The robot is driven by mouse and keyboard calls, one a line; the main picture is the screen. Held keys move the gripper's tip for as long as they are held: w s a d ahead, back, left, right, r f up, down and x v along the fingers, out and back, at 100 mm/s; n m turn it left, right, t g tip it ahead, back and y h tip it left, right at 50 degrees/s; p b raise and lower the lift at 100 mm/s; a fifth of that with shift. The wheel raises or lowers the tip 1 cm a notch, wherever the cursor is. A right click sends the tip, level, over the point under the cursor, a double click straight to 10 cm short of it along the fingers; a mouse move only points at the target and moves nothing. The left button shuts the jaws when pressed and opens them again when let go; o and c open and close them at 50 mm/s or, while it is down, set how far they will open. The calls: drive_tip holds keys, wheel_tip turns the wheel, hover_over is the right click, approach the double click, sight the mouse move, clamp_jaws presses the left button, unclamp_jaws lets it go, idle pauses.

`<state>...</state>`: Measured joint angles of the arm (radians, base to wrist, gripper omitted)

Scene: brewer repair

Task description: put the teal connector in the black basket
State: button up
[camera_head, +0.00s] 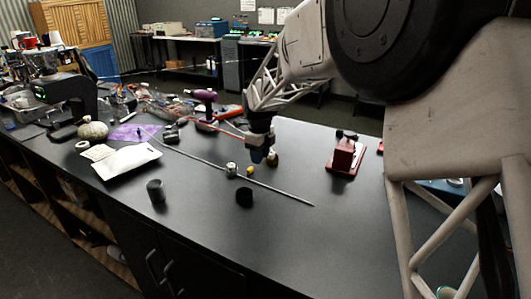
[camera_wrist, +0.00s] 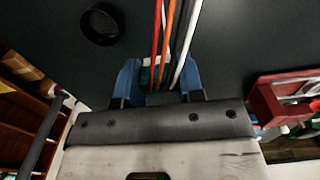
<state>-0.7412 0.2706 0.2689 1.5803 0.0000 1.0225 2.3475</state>
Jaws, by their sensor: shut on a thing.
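My gripper (camera_wrist: 159,82) has two blue fingers shut on the teal connector (camera_wrist: 147,76), which is mostly hidden between them. Red, orange, black and white wires (camera_wrist: 168,35) run from the connector toward the top of the wrist view. In the head view my gripper (camera_head: 261,155) hangs over the right half of the dark table, and the connector cannot be made out. The black basket (camera_wrist: 102,24) is small, round and open at the top. It stands apart from my gripper, at upper left in the wrist view and nearer the camera in the head view (camera_head: 245,197).
A dark cylinder (camera_head: 156,191) and a white tray (camera_head: 126,161) lie to the left. A thin rod (camera_head: 285,195) and a metal cylinder (camera_head: 231,170) lie near the basket. A red stand (camera_head: 345,157) is to the right. The front right tabletop is clear.

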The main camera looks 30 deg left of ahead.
drive_tip(key=s+a+r, duration=0.1)
drive_tip(key=s, duration=0.7)
drive_tip(key=shift+s+a+r, duration=0.15)
drive_tip(key=shift+s, duration=0.2)
drive_tip(key=shift+f, duration=0.2)
hover_over(244, 196)
drive_tip(key=shift+s+d+f, duration=0.1)
drive_tip(key=shift+s+f, duration=0.05)
drive_tip(key=shift+f, duration=1.2)
drive_tip(key=shift+s+d+f, duration=0.1)
drive_tip(key=shift+d+f, duration=0.05)
drive_tip(key=shift+f, duration=1.15)
drive_tip(key=shift+s+d+f, duration=0.1)
drive_tip(key=shift+s+f, duration=0.05)
drive_tip(key=shift+f, duration=1.2)
drive_tip(key=o, duration=1)
drive_tip(key=shift+r, duration=0.15)
